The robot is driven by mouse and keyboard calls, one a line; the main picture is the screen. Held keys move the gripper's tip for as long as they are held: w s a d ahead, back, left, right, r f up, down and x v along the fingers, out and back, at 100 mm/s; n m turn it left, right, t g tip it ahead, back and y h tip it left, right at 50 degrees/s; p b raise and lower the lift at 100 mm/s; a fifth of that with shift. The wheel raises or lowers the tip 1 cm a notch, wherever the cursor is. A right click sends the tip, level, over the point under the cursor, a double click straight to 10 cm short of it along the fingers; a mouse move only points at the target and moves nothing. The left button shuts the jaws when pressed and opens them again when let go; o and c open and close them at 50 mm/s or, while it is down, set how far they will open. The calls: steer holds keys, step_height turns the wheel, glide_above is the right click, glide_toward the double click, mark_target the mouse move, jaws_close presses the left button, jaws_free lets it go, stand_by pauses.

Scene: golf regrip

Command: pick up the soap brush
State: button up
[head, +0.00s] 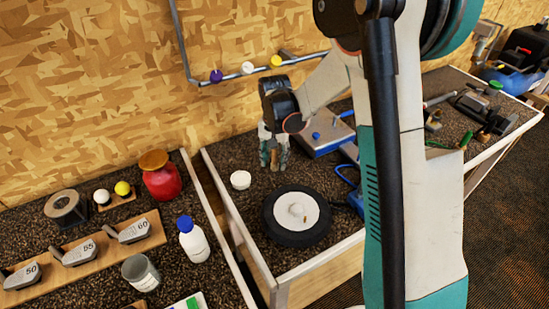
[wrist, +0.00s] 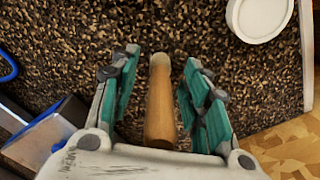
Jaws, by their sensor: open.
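The soap brush, a wooden handle with a pale far end (wrist: 160,105), shows in the wrist view between the two fingers of my gripper (wrist: 163,62). The fingers are open, one on each side, with a gap visible at both sides of the handle. The near end of the handle is close to my palm.
A white round lid or dish (head: 240,180) lies nearby on the left, also in the wrist view (wrist: 260,15). A black wheel-like disc with a white centre (head: 297,215) is in front. A wooden edge (head: 222,190) borders the bench.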

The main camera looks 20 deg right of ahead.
jaws_close()
steer(key=shift+r, duration=0.1)
